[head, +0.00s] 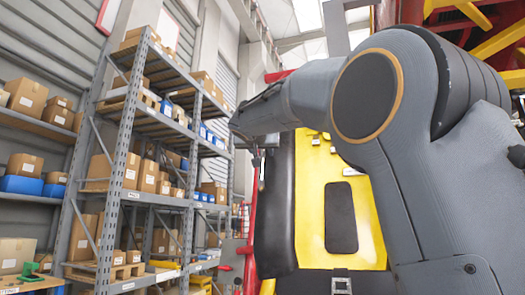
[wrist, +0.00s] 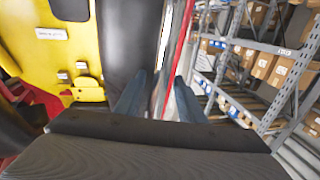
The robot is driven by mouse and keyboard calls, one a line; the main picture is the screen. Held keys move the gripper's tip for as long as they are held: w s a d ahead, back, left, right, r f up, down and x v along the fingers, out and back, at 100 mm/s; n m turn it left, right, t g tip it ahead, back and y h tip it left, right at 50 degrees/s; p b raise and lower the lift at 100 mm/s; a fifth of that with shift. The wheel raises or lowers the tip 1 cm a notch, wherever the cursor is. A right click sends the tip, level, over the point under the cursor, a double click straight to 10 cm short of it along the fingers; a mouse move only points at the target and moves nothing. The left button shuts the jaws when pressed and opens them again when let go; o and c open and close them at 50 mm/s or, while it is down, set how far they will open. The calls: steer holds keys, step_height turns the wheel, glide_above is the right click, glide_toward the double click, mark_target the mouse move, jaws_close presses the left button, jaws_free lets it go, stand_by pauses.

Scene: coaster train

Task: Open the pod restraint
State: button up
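The yellow pod shell (head: 312,200) stands behind my arm in the head view, with a dark rectangular pad (head: 341,217) on it. A tall black padded panel (head: 277,205) runs along its left side; I cannot tell for sure whether it is the restraint. The wrist view shows the yellow shell (wrist: 52,55) at left and the black panel (wrist: 127,40) beside it. My gripper (wrist: 160,82) is open, its two grey fingers apart, with the panel's edge and a pale strip showing beyond the gap. I see no contact. In the head view the fingers are not clear.
Grey shelving (head: 125,150) with cardboard boxes and blue bins fills the left. A red post (head: 251,215) stands beside the black panel; a red bar also shows in the wrist view (wrist: 181,40). Red and yellow steelwork (head: 490,40) is at upper right.

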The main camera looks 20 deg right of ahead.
jaws_close()
steer(key=shift+r, duration=0.1)
